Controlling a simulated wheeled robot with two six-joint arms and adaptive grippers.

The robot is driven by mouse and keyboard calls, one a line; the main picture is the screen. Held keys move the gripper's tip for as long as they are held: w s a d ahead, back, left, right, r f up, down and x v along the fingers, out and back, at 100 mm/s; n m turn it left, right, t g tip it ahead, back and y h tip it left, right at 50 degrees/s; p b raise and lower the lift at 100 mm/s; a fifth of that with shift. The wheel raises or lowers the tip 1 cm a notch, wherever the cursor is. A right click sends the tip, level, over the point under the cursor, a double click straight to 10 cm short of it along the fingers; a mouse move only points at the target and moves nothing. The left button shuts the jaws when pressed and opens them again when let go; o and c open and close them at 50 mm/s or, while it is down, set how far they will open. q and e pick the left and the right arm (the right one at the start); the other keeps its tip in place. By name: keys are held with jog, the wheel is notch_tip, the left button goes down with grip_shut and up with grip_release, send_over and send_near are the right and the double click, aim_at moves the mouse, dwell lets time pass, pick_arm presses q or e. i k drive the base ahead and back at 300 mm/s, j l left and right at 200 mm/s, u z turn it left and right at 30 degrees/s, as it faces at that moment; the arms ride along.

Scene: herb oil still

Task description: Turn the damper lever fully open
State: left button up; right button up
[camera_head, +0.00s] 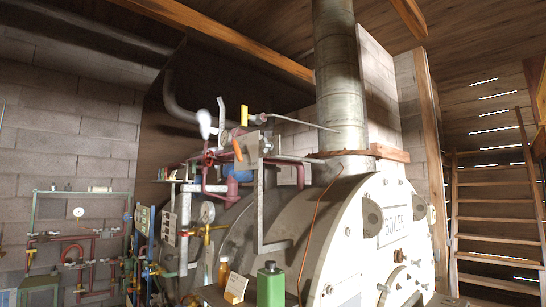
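The damper lever cannot be told for certain. An orange handle (238,150) stands tilted beside a grey metal plate (251,147) on a bent post left of the flue. A yellow upright handle (244,115) sits just above it, and a thin rod (303,122) runs from near there to the flue pipe (339,85). Neither of my grippers shows in the view.
A green bottle (270,287), an amber bottle (223,271) and a small card (236,287) stand in front of the boiler. Red and green pipework with gauges (78,212) lines the left wall. A wooden ladder (495,200) stands at the right.

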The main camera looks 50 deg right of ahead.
aim_at(238, 151)
jog(key=i+j+z, duration=0.2)
jog(key=z, duration=0.25)
jog(key=i+j+z, duration=0.3)
jog(key=z, duration=0.15)
jog(key=i+j+z, duration=0.3)
jog(key=z, duration=0.2)
jog(key=j, duration=0.1)
